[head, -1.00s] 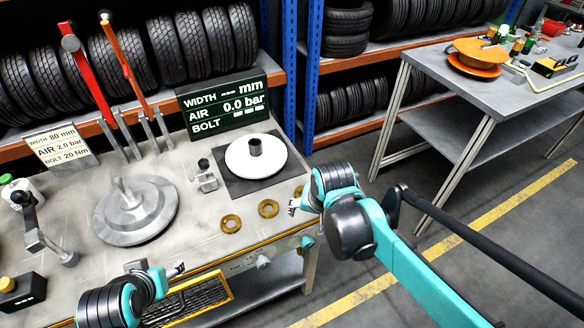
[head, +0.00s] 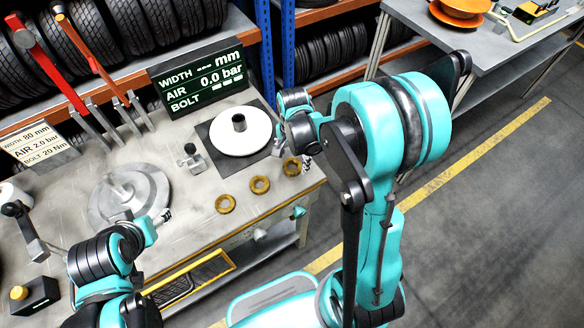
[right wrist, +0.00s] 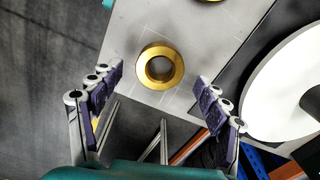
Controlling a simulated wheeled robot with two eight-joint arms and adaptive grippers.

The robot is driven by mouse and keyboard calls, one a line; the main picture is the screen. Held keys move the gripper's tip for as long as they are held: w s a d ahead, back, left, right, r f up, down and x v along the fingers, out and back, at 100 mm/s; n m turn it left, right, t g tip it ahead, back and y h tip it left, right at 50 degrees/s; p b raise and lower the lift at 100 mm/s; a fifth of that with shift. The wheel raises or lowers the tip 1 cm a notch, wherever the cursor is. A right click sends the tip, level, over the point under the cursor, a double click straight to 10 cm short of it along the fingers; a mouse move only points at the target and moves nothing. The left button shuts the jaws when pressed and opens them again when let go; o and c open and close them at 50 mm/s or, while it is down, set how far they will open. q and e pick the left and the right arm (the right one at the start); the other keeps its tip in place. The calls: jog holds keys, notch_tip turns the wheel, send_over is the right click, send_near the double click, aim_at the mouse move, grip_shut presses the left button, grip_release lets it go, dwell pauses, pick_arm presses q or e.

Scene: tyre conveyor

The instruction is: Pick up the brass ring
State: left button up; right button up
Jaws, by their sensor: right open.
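Three brass rings lie in a row near the front edge of the workbench: a left one (head: 225,204), a middle one (head: 260,184) and a right one (head: 292,166). My right gripper (head: 294,156) is at the right ring and partly covers it in the head view. In the right wrist view my right gripper (right wrist: 157,84) is open, its fingers spread on either side of a brass ring (right wrist: 160,50), with nothing held. Part of another ring (right wrist: 209,1) shows at the top edge. My left gripper (head: 163,217) is over the bench's front, too small to read.
A white disc (head: 225,143) with a dark hub lies on a dark plate behind the rings. A grey round stand (head: 130,190) is to the left. A display board (head: 200,80) and levers stand behind. A second table (head: 470,42) is at back right.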

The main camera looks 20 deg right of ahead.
jog(key=shift+f, duration=0.95)
jog(key=c, duration=1.5)
jog(key=shift+r, duration=0.1)
